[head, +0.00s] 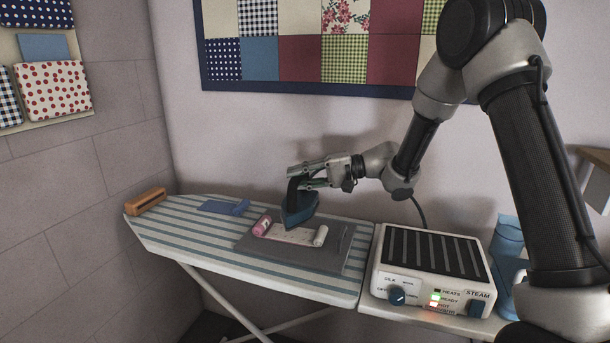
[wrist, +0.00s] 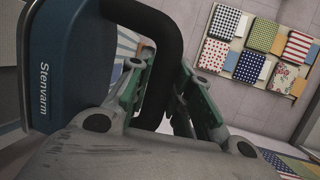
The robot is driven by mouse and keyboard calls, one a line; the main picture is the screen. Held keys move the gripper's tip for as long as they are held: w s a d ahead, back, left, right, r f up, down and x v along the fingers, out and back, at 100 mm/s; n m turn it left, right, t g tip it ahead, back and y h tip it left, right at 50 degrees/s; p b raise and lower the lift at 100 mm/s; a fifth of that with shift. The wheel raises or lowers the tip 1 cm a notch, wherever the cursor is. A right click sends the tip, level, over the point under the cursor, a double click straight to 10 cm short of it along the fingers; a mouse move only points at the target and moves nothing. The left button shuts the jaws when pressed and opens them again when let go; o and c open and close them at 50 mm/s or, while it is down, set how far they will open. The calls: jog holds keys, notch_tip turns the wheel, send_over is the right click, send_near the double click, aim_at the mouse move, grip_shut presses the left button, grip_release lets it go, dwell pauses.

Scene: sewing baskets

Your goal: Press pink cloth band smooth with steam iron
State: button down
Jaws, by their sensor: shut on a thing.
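My gripper (head: 298,177) is shut on the black handle of the dark blue steam iron (head: 299,209). It holds the iron tilted over the ironing board, above the grey mat; whether its tip touches anything below is hard to tell. In the wrist view the iron's blue side (wrist: 50,65) reads "Stenvarm", and the black handle is between my fingers. A pink roll (head: 262,225), probably the pink cloth band, lies at the mat's left. A pale, speckled strip (head: 292,236) lies right of it, with a rolled right end. The iron hides part of the area behind.
The striped ironing board (head: 180,225) holds the grey mat (head: 325,256), a blue cloth (head: 222,208) and an orange-brown block (head: 146,201). The white steam station (head: 430,268) with a ribbed black top stands at right, beside a blue jug (head: 507,245). The wall is close behind.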

aim_at(298, 200)
jog(key=shift+f, duration=2.85)
jog(key=shift+f, duration=0.5)
dwell(1.3)
jog(key=shift+r, duration=3.6)
